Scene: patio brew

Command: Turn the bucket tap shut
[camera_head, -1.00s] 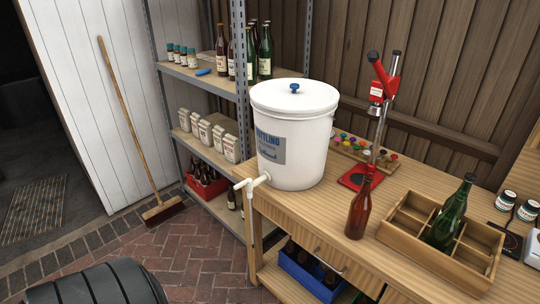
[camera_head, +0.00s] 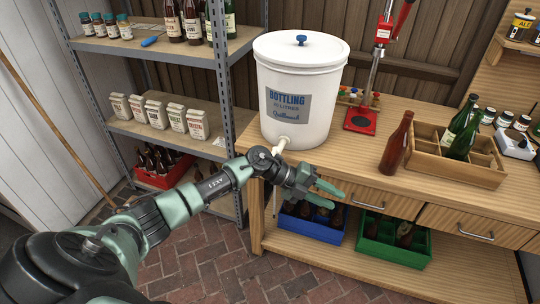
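The white bottling bucket (camera_head: 296,95) with a blue-knobbed lid stands upright at the left end of the wooden bench. Its white tap (camera_head: 282,144) sticks out low on the front. My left arm covers part of the tap, so I cannot tell how its handle is turned. My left gripper (camera_head: 330,195) is open and empty, in front of the bench and to the right of the tap, with its fingers pointing right. I see no contact between the fingers and the tap. My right gripper is out of view.
A brown bottle (camera_head: 396,144) stands on the bench beside a wooden crate (camera_head: 455,170) holding green bottles. A red capper (camera_head: 361,119) stands behind. Blue (camera_head: 310,227) and green (camera_head: 392,250) crates sit on the lower shelf. A metal shelf unit (camera_head: 165,45) stands at left.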

